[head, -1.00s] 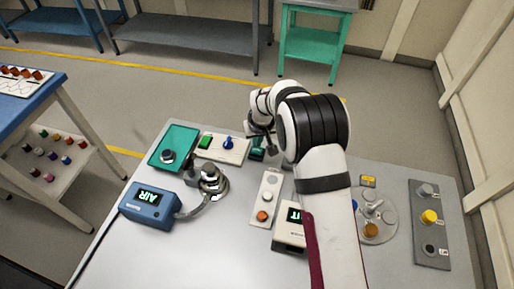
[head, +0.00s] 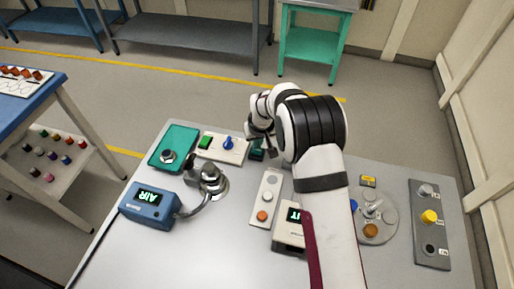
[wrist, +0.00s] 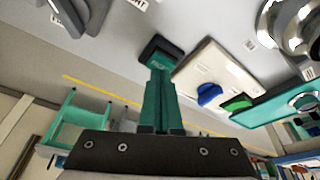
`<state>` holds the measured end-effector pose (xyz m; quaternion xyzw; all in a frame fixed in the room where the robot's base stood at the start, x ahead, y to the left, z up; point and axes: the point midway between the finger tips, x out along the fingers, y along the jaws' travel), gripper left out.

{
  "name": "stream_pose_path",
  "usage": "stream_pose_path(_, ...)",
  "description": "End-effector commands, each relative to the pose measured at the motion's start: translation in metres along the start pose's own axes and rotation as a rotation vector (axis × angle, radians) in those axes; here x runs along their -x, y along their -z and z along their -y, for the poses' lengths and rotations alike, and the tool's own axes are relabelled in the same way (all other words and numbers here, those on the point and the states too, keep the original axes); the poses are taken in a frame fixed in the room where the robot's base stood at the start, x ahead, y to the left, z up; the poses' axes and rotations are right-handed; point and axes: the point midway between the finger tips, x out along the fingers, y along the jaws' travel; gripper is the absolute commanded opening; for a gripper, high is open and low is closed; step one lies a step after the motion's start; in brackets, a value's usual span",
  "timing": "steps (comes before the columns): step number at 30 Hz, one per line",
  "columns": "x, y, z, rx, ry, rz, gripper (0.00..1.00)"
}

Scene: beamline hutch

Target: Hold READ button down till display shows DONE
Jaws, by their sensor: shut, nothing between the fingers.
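My gripper (wrist: 158,76) is shut and empty. In the wrist view its teal fingertips reach a small dark teal block (wrist: 155,46) and cover part of its face; whether they touch it I cannot tell. In the head view the block (head: 257,154) sits at the table's back edge, partly behind my wrist. No READ label is legible. A white box (head: 289,236) has a lit display (head: 293,215), partly covered by my arm; only the end of its word shows. A blue box (head: 150,206) has a display (head: 149,196) reading AIR.
A pale plate with a green block and blue knob (head: 228,143) lies left of the dark block. A teal plate (head: 163,158), a metal fixture (head: 212,180) and a pale button strip (head: 265,197) are nearby. A grey panel (head: 430,250) stands at right. The front left tabletop is clear.

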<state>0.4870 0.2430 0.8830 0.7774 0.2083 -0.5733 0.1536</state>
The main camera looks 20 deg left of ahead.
Motion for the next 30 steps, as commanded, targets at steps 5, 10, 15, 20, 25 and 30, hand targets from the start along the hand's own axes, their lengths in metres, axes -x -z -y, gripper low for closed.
stream_pose_path(5, -0.0025, -0.0008, 0.0000, 0.000, 0.000, 0.000, 0.00)
stream_pose_path(10, -0.0048, -0.0015, 0.0000, 0.000, 0.000, 0.000, 0.00)
stream_pose_path(15, -0.0073, -0.0022, 0.0000, 0.000, 0.000, 0.000, 0.00)
stream_pose_path(20, -0.0078, -0.0023, 0.0000, 0.000, 0.000, 0.000, 0.00)
stream_pose_path(25, -0.0079, -0.0024, 0.0000, 0.000, 0.000, 0.000, 0.00)
stream_pose_path(30, -0.0079, -0.0025, 0.0000, 0.000, 0.000, 0.000, 0.00)
